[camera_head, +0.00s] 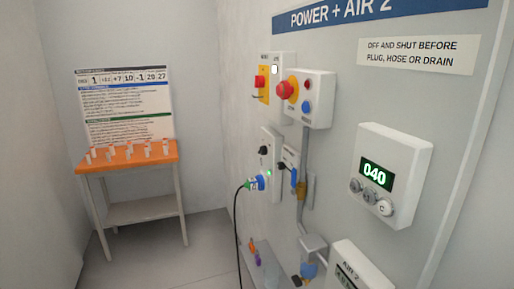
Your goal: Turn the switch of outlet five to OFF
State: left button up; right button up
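A pale outlet box (274,143) is on the wall panel at the middle of the head view. It has a black switch knob (264,150) near its top and a small lit green lamp (269,173) lower down. A blue plug (257,183) sits in its lower part, with a black cable (237,225) hanging from it. The box's number and the switch marks are too small to read, so I cannot tell if this is outlet five or which way the knob is set. Neither of my grippers is in view.
A second unit with a blue part (294,178) is close right of the outlet box. Above are a red emergency button (285,89) and a yellow-backed red switch (261,84). A display reads 040 (375,174). An orange-topped table (120,160) holds several small bottles. Floor between is clear.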

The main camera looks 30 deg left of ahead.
aim_at(262, 150)
jog(key=i+j, duration=0.15)
jog(key=j, duration=0.25)
jog(key=i+j, duration=0.15)
jog(key=j, duration=0.25)
jog(key=i+j, duration=0.15)
jog(key=j, duration=0.2)
jog(key=i+j, duration=0.15)
jog(key=j, duration=0.25)
jog(key=z, duration=0.05)
